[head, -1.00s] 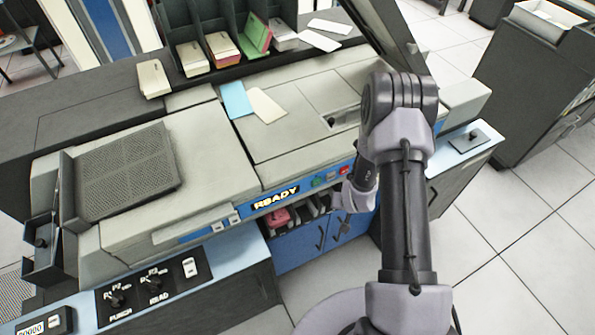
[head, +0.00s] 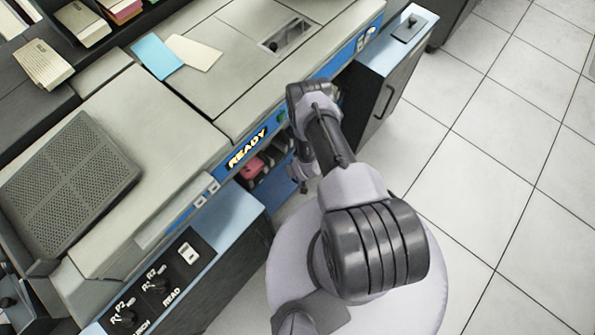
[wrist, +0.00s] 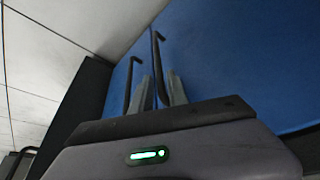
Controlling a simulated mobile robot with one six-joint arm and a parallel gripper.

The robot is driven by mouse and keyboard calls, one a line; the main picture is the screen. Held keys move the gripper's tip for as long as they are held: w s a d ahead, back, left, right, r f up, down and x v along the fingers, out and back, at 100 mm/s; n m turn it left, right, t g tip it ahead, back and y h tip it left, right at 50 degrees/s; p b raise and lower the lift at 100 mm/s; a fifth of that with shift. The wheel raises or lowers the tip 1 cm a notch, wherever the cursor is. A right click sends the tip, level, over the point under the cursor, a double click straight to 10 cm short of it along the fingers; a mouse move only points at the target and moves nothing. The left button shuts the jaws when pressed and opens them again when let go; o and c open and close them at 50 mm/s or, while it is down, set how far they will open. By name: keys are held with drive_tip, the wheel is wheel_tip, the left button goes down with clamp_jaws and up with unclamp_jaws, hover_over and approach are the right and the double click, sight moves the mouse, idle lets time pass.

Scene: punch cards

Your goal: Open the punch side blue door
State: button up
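Two blue doors fill much of the wrist view: a narrow one on the left (wrist: 121,82) and a wide one on the right (wrist: 235,60). A dark seam parts them. Each has a slim black bar handle, one left of the seam (wrist: 130,85) and one right of it (wrist: 161,68). My gripper (wrist: 161,88) is close in front of them, its two grey fingers apart. The right handle appears to lie between the fingers; contact is unclear. In the head view my gripper (head: 304,180) is low at the machine front, and the blue doors (head: 272,196) are mostly hidden.
The grey card machine (head: 150,110) has a lit READY sign (head: 247,148) above an opening with a pink item (head: 251,167). A control panel with PUNCH and READ knobs (head: 150,285) juts out at left. A blue-topped side cabinet (head: 395,65) stands at right. The tiled floor (head: 500,150) is clear.

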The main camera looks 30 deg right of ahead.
drive_tip(key=shift+b+x, duration=0.35)
drive_tip(key=shift+x, duration=0.8)
clamp_jaws()
idle(0.6)
